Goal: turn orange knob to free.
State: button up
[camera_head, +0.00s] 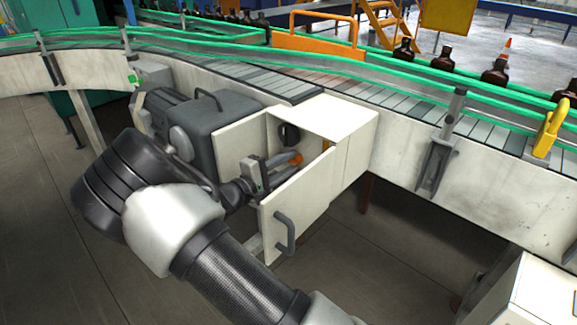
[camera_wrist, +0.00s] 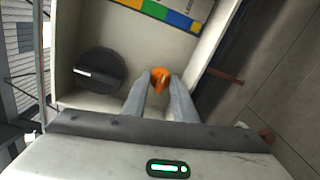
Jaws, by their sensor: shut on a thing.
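The orange knob (camera_wrist: 160,76) sits on the inner panel of an open white cabinet (camera_head: 349,118). In the wrist view my gripper (camera_wrist: 160,84) has its two grey fingers on either side of the knob, with their tips closed on it. In the head view my gripper (camera_head: 290,163) reaches into the cabinet opening, and part of the orange knob (camera_head: 297,158) shows at its tips. The fingers hide the knob's sides, and I cannot read any position marking beside it.
A black round dial (camera_wrist: 99,71) with a white mark is left of the knob. A coloured label strip (camera_wrist: 165,12) is above. The cabinet door (camera_head: 297,206) with a grey handle (camera_head: 285,233) hangs open close to my arm. A conveyor (camera_head: 300,78) carrying dark bottles (camera_head: 495,72) runs behind.

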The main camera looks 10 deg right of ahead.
dwell(0.4)
jog(key=o, duration=1)
jog(key=shift+o, duration=0.2)
jog(key=shift+s, duration=0.1)
